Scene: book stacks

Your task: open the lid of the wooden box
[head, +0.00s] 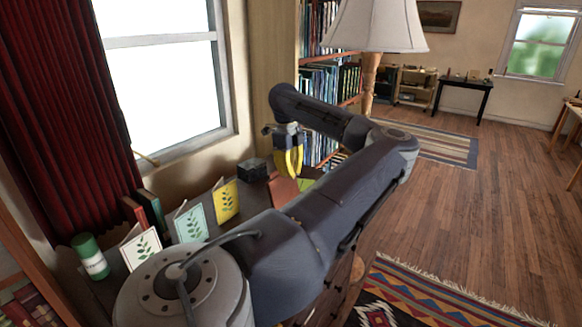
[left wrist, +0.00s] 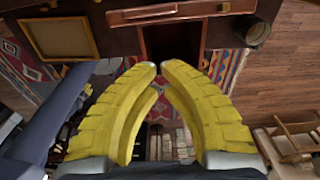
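A small dark box (head: 252,170) stands on the desk by the window in the head view. It looks closed, but its material is too small to tell. My left gripper (head: 289,163) has yellow fingers and hangs to the right of this box, apart from it. In the left wrist view my left gripper (left wrist: 160,68) has its fingertips almost together with nothing held between them. No box can be made out for sure in the left wrist view. My right gripper is not in view.
Three cards, one of them yellow (head: 226,200), and a green can (head: 90,256) stand along the desk. A reddish-brown object (head: 283,189) lies below my left gripper. A lamp (head: 376,25) stands behind the arm. The left wrist view shows a picture frame (left wrist: 60,38) and a dark cup (left wrist: 257,31).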

